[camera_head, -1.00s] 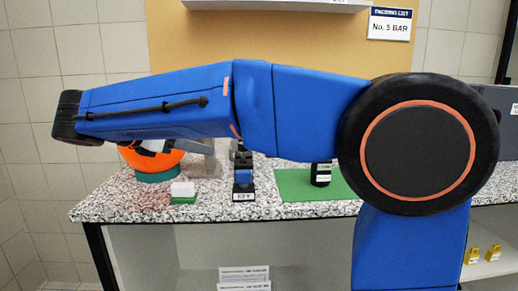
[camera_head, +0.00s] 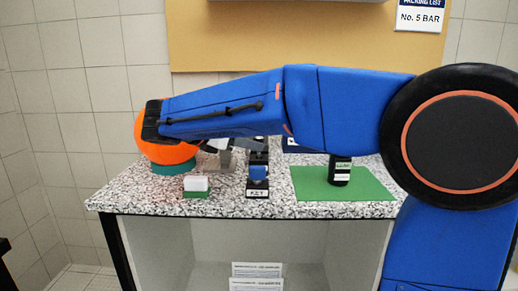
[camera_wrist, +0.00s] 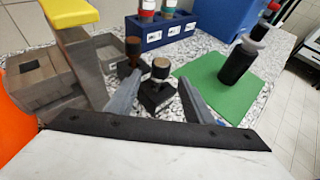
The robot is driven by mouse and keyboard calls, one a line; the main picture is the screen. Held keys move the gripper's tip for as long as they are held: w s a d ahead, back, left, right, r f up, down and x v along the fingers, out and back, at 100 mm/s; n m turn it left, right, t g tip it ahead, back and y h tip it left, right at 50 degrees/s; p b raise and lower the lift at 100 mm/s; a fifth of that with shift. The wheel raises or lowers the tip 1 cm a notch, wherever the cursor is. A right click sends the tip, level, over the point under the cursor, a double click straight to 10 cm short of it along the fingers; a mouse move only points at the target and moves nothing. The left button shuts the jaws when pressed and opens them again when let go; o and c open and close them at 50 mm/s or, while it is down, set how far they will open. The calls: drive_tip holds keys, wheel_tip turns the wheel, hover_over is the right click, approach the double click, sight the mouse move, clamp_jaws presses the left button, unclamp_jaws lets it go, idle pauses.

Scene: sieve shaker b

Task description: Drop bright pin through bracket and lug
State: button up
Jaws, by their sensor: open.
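My gripper (camera_wrist: 160,76) is open and empty, its two grey fingers spread in the wrist view. Beyond and between the fingertips stands a pale-topped knob or pin (camera_wrist: 160,68) in a black block (camera_wrist: 155,98). A browner-topped one (camera_wrist: 132,46) stands in a similar block just behind it to the left. I cannot tell for sure which is the bright pin. A grey blocky fixture (camera_wrist: 48,88) with a dark square opening, probably the bracket, is at the left. A grey upright with a yellow top (camera_wrist: 70,12) stands beside it. I cannot make out the lug.
A black bottle (camera_head: 339,172) stands on a green mat (camera_head: 310,185) at the right. A blue rack (camera_wrist: 165,33) holds several bottles behind. The front worktop is speckled and partly clear.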

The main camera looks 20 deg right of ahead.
sight(259, 155)
drive_tip(key=shift+x, duration=2.85)
drive_tip(key=c, duration=1.2)
